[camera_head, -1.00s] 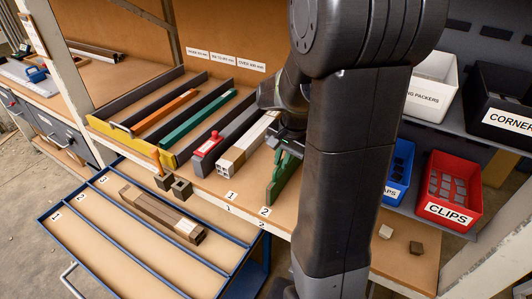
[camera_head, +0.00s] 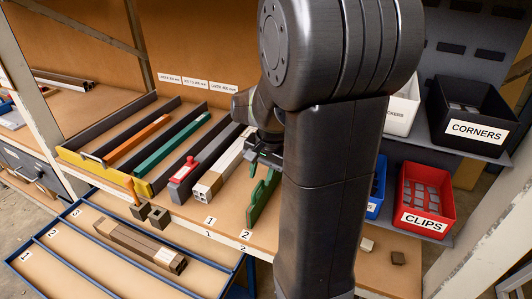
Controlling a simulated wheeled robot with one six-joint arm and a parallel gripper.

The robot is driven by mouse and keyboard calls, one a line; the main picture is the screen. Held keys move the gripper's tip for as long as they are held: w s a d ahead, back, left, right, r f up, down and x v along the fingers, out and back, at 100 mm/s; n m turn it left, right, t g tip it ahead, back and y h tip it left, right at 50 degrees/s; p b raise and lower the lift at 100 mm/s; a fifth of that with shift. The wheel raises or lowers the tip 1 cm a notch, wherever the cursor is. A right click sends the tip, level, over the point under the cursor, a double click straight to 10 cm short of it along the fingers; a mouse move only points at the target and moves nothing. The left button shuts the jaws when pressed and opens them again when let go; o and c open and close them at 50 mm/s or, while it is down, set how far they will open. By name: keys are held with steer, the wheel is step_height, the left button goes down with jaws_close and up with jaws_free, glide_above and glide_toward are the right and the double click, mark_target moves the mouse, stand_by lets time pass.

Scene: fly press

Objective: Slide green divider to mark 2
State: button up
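The green divider (camera_head: 262,200) is an upright, notched plate standing on the wooden shelf. Its front end is just behind the front-edge label of mark 2 (camera_head: 246,235) and looks in line with it. Mark 1 (camera_head: 210,221) is to the left. My gripper (camera_head: 261,161) is low over the divider's rear part, pointing down, with bits of green showing around its fingers. My arm hides part of the divider's far side. The fingers are too small and dark to tell whether they grip the divider or only sit close to it.
Left of the divider lie pale square profiles (camera_head: 208,186), a red-topped stop (camera_head: 182,172) and a yellow-fronted rack (camera_head: 75,157). A blue-framed tray (camera_head: 75,215) holds brown profiles (camera_head: 145,247). At right are the red CLIPS bin (camera_head: 424,222) and black CORNERS bin (camera_head: 478,131).

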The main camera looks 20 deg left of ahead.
mark_target(259, 186)
step_height(259, 186, up, 11)
steer(key=d, duration=0.2)
steer(key=shift+s+f, duration=0.15)
steer(key=shift+f, duration=0.15)
steer(key=a+f, duration=0.1)
steer(key=f, duration=0.8)
steer(key=a+f, duration=0.1)
steer(key=f, duration=0.3)
steer(key=shift+a+f, duration=0.2)
steer(key=shift+a, duration=0.3)
